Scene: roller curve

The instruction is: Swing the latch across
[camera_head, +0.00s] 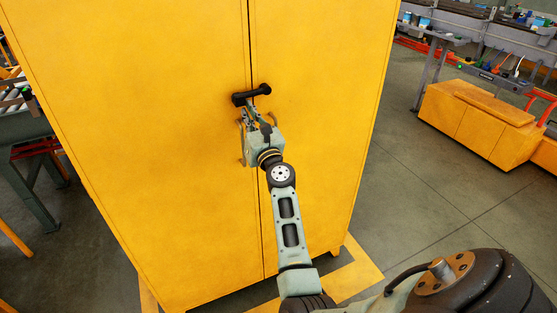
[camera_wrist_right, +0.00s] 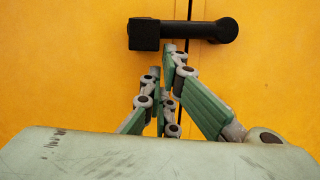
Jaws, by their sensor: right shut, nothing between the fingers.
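The black latch (camera_head: 251,95) lies across the seam between the two doors of a tall yellow cabinet (camera_head: 180,150). In the head view it is tilted a little, its right end higher. In the right wrist view the latch (camera_wrist_right: 184,34) is nearly level, with a square block at its left end and a round knob at its right end. My right gripper (camera_head: 254,108) is shut and empty just below the latch. In the right wrist view its fingertips (camera_wrist_right: 168,52) come up to the lower edge of the latch; I cannot tell whether they touch. My left gripper is not in view.
Vertical handles (camera_head: 242,140) sit on the doors beside my right gripper. A low yellow cabinet (camera_head: 475,122) and a workbench stand at the right. A roller conveyor (camera_head: 22,122) is at the left.

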